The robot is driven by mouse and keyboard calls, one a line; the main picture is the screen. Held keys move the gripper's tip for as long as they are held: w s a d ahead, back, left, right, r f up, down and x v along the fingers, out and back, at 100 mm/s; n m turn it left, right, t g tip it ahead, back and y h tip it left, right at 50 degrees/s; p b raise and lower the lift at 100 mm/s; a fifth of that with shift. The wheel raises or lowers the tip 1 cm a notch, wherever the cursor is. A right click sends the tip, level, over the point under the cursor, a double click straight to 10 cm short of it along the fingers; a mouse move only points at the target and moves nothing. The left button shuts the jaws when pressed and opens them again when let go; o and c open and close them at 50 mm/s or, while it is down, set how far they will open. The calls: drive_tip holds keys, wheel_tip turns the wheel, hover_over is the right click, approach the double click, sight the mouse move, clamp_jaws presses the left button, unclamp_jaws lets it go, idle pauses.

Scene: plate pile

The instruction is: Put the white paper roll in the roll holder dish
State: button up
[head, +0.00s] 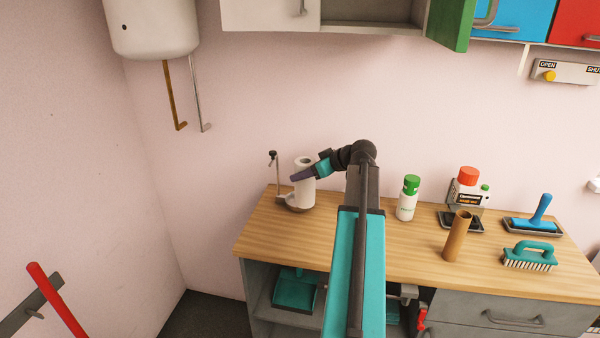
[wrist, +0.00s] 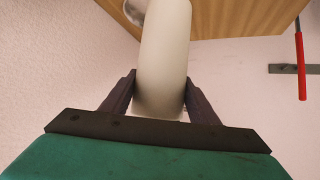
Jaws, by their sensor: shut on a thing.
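The white paper roll (head: 305,190) stands upright, or nearly so, at the left end of the wooden counter. My gripper (head: 300,176) is shut on its side, reaching from the right. In the wrist view the roll (wrist: 163,50) sits between the two dark fingers of my gripper (wrist: 160,98). The roll holder dish (head: 286,201) shows as a low grey rim around the roll's lower end, with a thin upright post at its left. A bit of the dish (wrist: 132,10) shows in the wrist view. I cannot tell whether the roll's bottom rests in it.
On the wooden counter (head: 330,218), right of my arm, stand a green-capped bottle (head: 407,200), a brown cardboard tube (head: 457,237), a red-capped bottle (head: 468,190), a green brush (head: 530,255) and a blue-handled tool (head: 540,215). The counter's left edge lies close to the dish.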

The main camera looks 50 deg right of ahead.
drive_tip(key=w+d+p, duration=0.1)
drive_tip(key=w+d, duration=0.2)
drive_tip(key=w, duration=0.2)
drive_tip(key=shift+w+f+p, duration=0.25)
drive_tip(key=shift+p, duration=0.05)
drive_tip(key=shift+a+f, duration=0.1)
drive_tip(key=shift+f+p, duration=0.8)
drive_tip(key=shift+f, duration=1)
drive_tip(key=o, duration=1.1)
drive_tip(key=shift+r, duration=0.2)
drive_tip(key=b+v, duration=0.3)
drive_tip(key=v, duration=0.9)
